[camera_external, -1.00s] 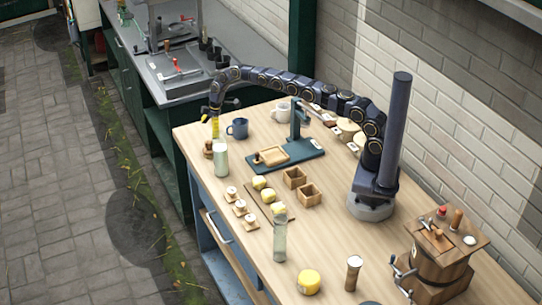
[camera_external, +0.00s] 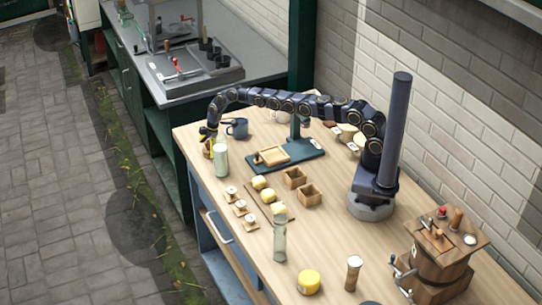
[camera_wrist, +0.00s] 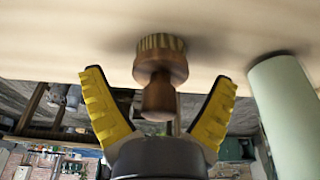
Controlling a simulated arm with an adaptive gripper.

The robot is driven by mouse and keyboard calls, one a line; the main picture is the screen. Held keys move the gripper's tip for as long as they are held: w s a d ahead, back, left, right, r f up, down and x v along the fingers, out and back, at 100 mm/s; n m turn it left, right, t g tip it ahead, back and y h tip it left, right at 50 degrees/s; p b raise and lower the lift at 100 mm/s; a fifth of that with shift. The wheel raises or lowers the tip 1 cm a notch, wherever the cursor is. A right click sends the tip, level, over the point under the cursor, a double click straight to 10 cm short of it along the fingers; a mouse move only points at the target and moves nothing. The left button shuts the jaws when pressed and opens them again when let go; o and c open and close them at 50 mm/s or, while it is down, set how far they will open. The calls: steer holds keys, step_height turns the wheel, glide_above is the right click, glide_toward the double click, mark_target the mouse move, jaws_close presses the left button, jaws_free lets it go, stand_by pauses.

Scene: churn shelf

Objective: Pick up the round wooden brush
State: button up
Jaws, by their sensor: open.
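The round wooden brush (camera_wrist: 160,62) has a pale bristle ring and a brown turned knob handle. In the wrist view it stands on the wooden table, its knob pointing toward my gripper (camera_wrist: 159,82). My gripper is open, one yellow finger on each side of the knob, with visible gaps and no clear contact. In the external view my gripper (camera_external: 209,143) is low at the table's far left corner. It mostly hides the brush there.
A pale green cylinder (camera_wrist: 285,112) stands close beside the right finger in the wrist view; it is the bottle (camera_external: 221,160) in the external view. A blue mug (camera_external: 238,128) is just behind. A dark green stand (camera_external: 312,152) is to the right. The table's left edge is near.

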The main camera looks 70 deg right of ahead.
steer(key=c, duration=1.3)
steer(key=shift+o, duration=0.2)
